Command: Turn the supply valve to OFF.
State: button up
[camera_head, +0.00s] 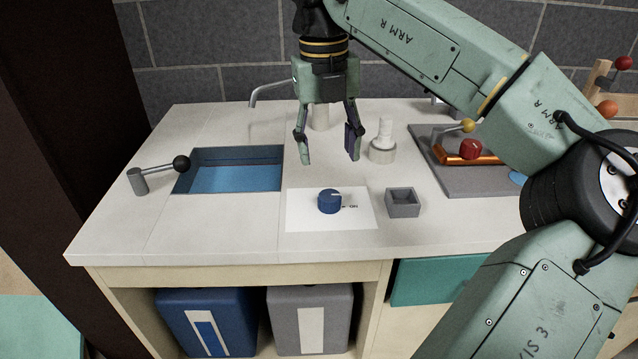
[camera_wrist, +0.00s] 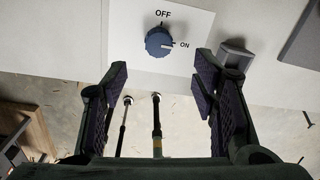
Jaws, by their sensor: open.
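The supply valve is a round blue knob (camera_head: 329,201) on a white plate (camera_head: 300,212) on the countertop. In the wrist view the knob (camera_wrist: 158,42) has a pale pointer mark toward the ON label (camera_wrist: 184,45) at its right. The OFF label (camera_wrist: 163,13) is printed at the top of the plate. My gripper (camera_head: 331,160) is open and empty, above the counter and behind the knob in the head view. In the wrist view my gripper (camera_wrist: 160,82) has its fingers spread, with the knob beyond them and untouched.
A small grey square box (camera_head: 403,202) stands right of the plate. A blue sink (camera_head: 235,178) and a black-knobbed lever (camera_head: 160,172) are at left. The counter before the plate is clear.

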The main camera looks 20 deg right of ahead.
aim_at(329, 195)
jog(key=f, duration=0.4)
jog(key=f+p, duration=0.1)
jog(key=f, duration=0.4)
jog(key=shift+d+f, duration=0.2)
jog(key=shift+f, duration=0.05)
jog(key=c, duration=1.2)
jog(key=shift+o, duration=0.2)
